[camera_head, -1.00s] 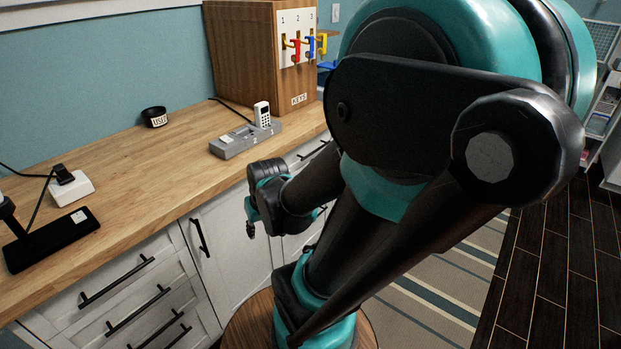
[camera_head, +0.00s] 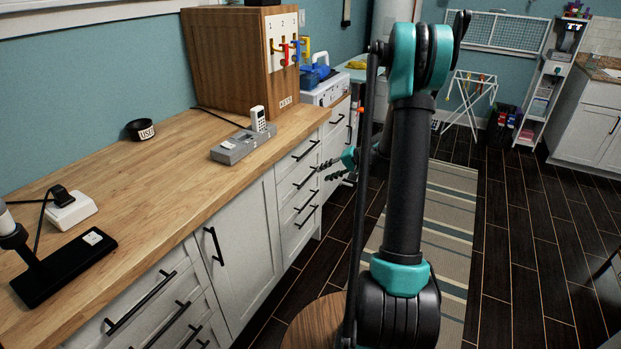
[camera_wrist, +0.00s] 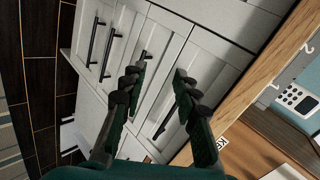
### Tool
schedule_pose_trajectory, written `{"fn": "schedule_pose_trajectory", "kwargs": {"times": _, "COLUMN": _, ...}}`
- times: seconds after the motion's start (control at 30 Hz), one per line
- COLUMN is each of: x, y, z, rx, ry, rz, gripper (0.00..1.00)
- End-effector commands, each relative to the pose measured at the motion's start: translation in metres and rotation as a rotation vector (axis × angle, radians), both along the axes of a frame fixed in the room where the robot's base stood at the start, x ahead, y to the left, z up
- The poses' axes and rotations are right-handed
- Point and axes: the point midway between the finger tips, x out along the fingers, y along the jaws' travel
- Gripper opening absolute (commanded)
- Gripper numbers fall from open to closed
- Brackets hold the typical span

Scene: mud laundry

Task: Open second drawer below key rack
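The key rack (camera_head: 285,62) is a wooden box on the counter with numbered hooks and coloured keys. Below it is a stack of several white drawers with black bar handles, all looking shut. The second drawer from the top (camera_head: 291,186) has a black handle. My gripper (camera_head: 328,168) is in front of the stack's right side, partly hidden by my arm. In the wrist view my gripper (camera_wrist: 158,82) has its two dark fingers apart with nothing between them, facing the drawer fronts. One handle (camera_wrist: 145,65) is partly behind the left finger. I cannot tell whether the fingers touch it.
A wooden counter (camera_head: 150,170) runs along the left wall, with a grey phone holder (camera_head: 243,145) and a black USB ring (camera_head: 140,130). A striped rug (camera_head: 448,215) lies on the dark floor. A drying rack (camera_head: 468,100) stands behind.

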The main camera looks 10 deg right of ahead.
Motion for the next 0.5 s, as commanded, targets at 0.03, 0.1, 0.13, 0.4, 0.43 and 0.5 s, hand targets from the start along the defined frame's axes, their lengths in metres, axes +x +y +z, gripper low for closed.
{"fn": "schedule_pose_trajectory", "kwargs": {"times": 0.03, "x": 0.016, "y": -0.009, "z": -0.01, "rx": 0.04, "ry": -0.007, "rz": -0.013, "gripper": 0.3}}
{"fn": "schedule_pose_trajectory", "kwargs": {"times": 0.1, "x": 0.034, "y": -0.019, "z": -0.022, "rx": 0.097, "ry": -0.019, "rz": -0.026, "gripper": 0.3}}
{"fn": "schedule_pose_trajectory", "kwargs": {"times": 0.13, "x": 0.042, "y": -0.023, "z": -0.027, "rx": 0.122, "ry": -0.025, "rz": -0.032, "gripper": 0.3}}
{"fn": "schedule_pose_trajectory", "kwargs": {"times": 0.4, "x": 0.09, "y": -0.065, "z": -0.079, "rx": 0.336, "ry": -0.084, "rz": -0.077, "gripper": 0.3}}
{"fn": "schedule_pose_trajectory", "kwargs": {"times": 0.43, "x": 0.093, "y": -0.07, "z": -0.085, "rx": 0.357, "ry": -0.091, "rz": -0.08, "gripper": 0.3}}
{"fn": "schedule_pose_trajectory", "kwargs": {"times": 0.5, "x": 0.098, "y": -0.079, "z": -0.098, "rx": 0.4, "ry": -0.106, "rz": -0.089, "gripper": 0.3}}
